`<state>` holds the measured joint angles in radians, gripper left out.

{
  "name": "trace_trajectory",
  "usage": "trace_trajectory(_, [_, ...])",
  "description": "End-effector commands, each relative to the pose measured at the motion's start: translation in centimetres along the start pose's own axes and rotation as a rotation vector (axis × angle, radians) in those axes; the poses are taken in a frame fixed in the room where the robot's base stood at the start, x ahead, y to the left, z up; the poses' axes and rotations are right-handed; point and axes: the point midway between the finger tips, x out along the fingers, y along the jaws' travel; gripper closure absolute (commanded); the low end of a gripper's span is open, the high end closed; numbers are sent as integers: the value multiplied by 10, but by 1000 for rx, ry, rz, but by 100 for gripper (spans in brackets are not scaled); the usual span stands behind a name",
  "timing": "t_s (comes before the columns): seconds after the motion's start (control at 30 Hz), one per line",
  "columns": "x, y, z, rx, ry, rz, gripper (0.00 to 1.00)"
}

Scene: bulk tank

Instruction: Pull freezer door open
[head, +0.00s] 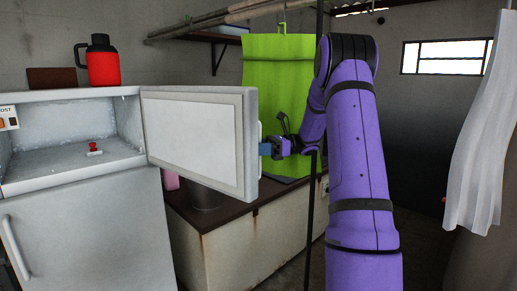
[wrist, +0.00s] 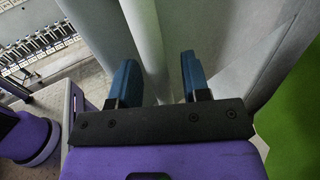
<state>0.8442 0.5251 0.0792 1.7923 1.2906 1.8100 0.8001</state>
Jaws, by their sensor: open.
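The freezer door (head: 195,130) is the upper door of the grey fridge. It stands wide open, swung out to the right, its inner panel facing the head camera. My gripper (head: 267,149) is at the door's free edge, on its outer side. In the wrist view the gripper (wrist: 160,82) has its two blue fingers apart, with the pale bar of the door handle (wrist: 145,35) between them. I cannot tell whether either finger touches it. The open freezer compartment (head: 65,166) shows a small red-topped item (head: 95,149) on its floor.
The lower fridge door (head: 90,235) is shut. A red and black jug (head: 101,62) stands on top of the fridge. A counter (head: 250,240) with a dark top lies behind the open door. A green apron (head: 275,75) hangs behind my gripper, and a pale curtain (head: 480,130) hangs at right.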

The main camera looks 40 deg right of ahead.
Motion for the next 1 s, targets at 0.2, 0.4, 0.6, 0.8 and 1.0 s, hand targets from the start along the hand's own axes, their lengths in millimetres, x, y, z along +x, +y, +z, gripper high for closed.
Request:
trace_trajectory(0.2, [-32, -1, 0, -1, 0, -4, 57])
trace_trajectory(0.4, [-70, -1, 0, 0, -1, -3, 57])
trace_trajectory(0.6, [-96, -1, -1, 0, 0, -2, 57])
trace_trajectory(0.8, [-104, -1, 0, 0, -1, 1, 57])
trace_trajectory(1.0, [-104, -1, 0, 0, -1, 1, 57])
